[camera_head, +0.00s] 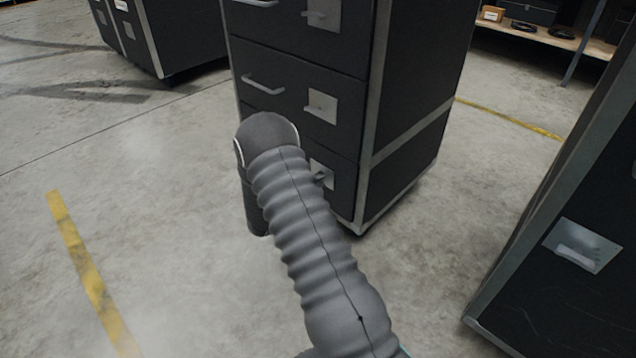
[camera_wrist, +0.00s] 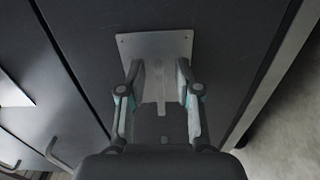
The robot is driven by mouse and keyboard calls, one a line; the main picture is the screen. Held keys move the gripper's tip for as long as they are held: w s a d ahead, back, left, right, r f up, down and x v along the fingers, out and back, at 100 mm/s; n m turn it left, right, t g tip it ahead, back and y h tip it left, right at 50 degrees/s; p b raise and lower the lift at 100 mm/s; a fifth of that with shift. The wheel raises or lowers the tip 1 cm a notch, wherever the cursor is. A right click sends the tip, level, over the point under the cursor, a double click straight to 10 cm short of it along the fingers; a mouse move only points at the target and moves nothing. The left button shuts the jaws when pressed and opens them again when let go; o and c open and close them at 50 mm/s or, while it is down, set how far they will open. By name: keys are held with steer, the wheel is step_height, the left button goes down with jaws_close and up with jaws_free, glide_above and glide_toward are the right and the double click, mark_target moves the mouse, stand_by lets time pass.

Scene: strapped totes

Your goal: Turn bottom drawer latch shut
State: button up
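A dark drawer cabinet (camera_head: 410,90) with metal edges stands in the head view. The bottom drawer's latch plate (camera_head: 322,178) with its small lever shows just right of my arm, which partly covers it. In the wrist view the pale latch plate (camera_wrist: 158,46) is at top centre. Its narrow lever (camera_wrist: 161,88) runs down the picture between my fingers. My gripper (camera_wrist: 160,80) is open around the lever, with one finger on each side and a visible gap to each. Whether the fingertips touch the plate, I cannot tell. The head view does not show my fingers.
The middle drawer has a latch plate (camera_head: 321,106) and a bar handle (camera_head: 263,85). Another dark case with a metal plate (camera_head: 582,246) stands at the right. A further case (camera_head: 180,35) is at the back left. The concrete floor (camera_head: 170,230) at left is clear.

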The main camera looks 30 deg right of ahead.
steer(key=v, duration=1.1)
steer(key=shift+a, duration=0.35)
steer(key=s+d+f+n+g+y, duration=0.1)
steer(key=s+f+n+g+y, duration=0.15)
steer(key=s+f+g, duration=0.4)
steer(key=s+a+r+g+y+p, duration=0.2)
steer(key=s+r+g+y, duration=0.15)
steer(key=s+r, duration=0.65)
steer(key=s+a+r+m+t+y+p, duration=0.2)
steer(key=s+r, duration=0.3)
steer(key=r, duration=0.6)
steer(key=s+a+r+m+t+y+p, duration=0.2)
steer(key=s+a+r+t+y+p, duration=0.1)
steer(key=r, duration=0.9)
steer(key=s+a+r+m+t+y+p, duration=0.2)
steer(key=s+r+y, duration=0.4)
steer(key=r, duration=0.5)
steer(key=shift+s+a+r+t+p, duration=0.2)
steer(key=shift+s+a+t+p, duration=0.1)
steer(key=shift+s+t+p, duration=0.8)
